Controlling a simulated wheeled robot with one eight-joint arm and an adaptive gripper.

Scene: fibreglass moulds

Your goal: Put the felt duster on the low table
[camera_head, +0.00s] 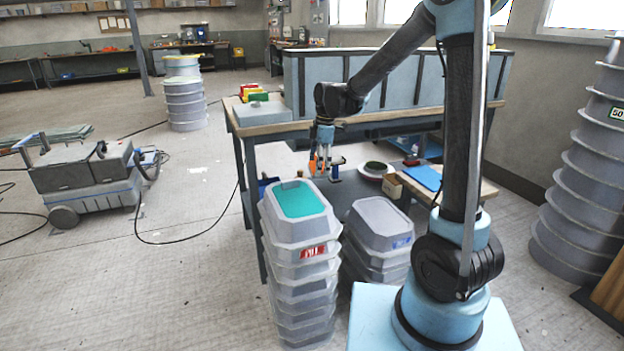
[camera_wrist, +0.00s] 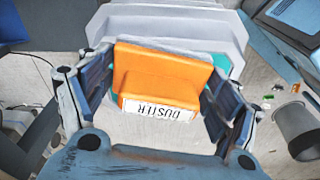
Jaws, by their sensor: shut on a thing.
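The felt duster (camera_wrist: 160,78) is an orange block with a white label reading DUSTER, upside down in the wrist view. My gripper (camera_wrist: 155,92) is shut on it, with a dark finger at each side. In the head view my gripper (camera_head: 321,158) points down, with the orange duster (camera_head: 314,167) at its tips. It is above and just behind a stack of grey moulds (camera_head: 302,252) with a teal top, apart from it as far as I can tell. A wood-topped workbench (camera_head: 262,127) stands behind.
A second, shorter grey mould stack (camera_head: 381,222) stands right of the teal-topped one.

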